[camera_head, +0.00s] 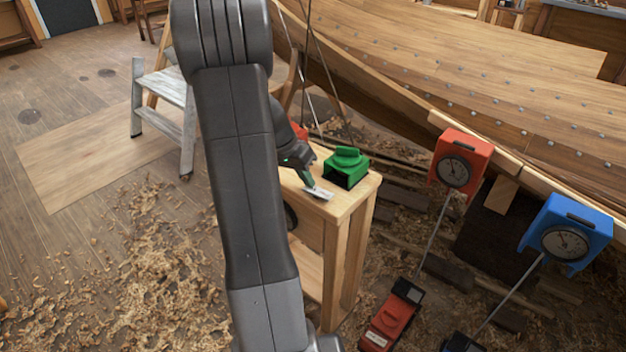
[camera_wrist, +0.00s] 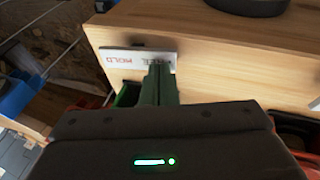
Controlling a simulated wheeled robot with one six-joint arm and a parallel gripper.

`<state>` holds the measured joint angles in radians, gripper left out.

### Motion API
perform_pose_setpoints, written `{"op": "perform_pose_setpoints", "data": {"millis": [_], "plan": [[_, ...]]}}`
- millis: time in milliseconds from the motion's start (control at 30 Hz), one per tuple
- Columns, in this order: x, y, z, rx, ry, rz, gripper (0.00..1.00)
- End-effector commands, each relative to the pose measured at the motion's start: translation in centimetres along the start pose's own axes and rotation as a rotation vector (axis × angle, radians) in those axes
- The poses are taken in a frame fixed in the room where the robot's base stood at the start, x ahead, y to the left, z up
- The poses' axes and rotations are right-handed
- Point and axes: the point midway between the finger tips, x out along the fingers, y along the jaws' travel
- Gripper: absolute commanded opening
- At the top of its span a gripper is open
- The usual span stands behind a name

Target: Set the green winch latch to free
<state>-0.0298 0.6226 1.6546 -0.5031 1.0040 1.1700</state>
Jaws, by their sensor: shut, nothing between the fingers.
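The green winch (camera_head: 347,166) sits on the near end of the wooden bench top in the head view, its dark opening facing front. A white label plate (camera_head: 318,193) lies beside it at the bench edge. My gripper (camera_head: 309,184) is at that plate, left of the green winch. In the wrist view my gripper (camera_wrist: 159,84) shows as two dark green fingers, shut together and empty, their tips over the label plate (camera_wrist: 118,60). Lettering on the plate is partly covered by them. The latch lever cannot be told apart from the fingers, so its setting is unclear.
A red winch (camera_head: 299,132) stands behind my arm on the bench (camera_head: 350,205). Red (camera_head: 461,162) and blue (camera_head: 567,232) dial gauges stand at right beside the planked hull (camera_head: 450,70). A stepladder (camera_head: 165,92) is at left. Wood shavings cover the floor.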

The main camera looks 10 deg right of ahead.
Motion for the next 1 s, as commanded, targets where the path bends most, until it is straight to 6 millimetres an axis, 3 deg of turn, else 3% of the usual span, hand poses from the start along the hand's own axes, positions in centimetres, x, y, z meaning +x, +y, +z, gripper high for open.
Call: {"op": "perform_pose_setpoints", "data": {"millis": [367, 1000], "plan": [[0.0, -0.1, 0.0, 0.0, 0.0, -0.002, 0.0], [0.1, 1.4, 0.1, 0.0, 0.0, -0.003, 0.0]]}}
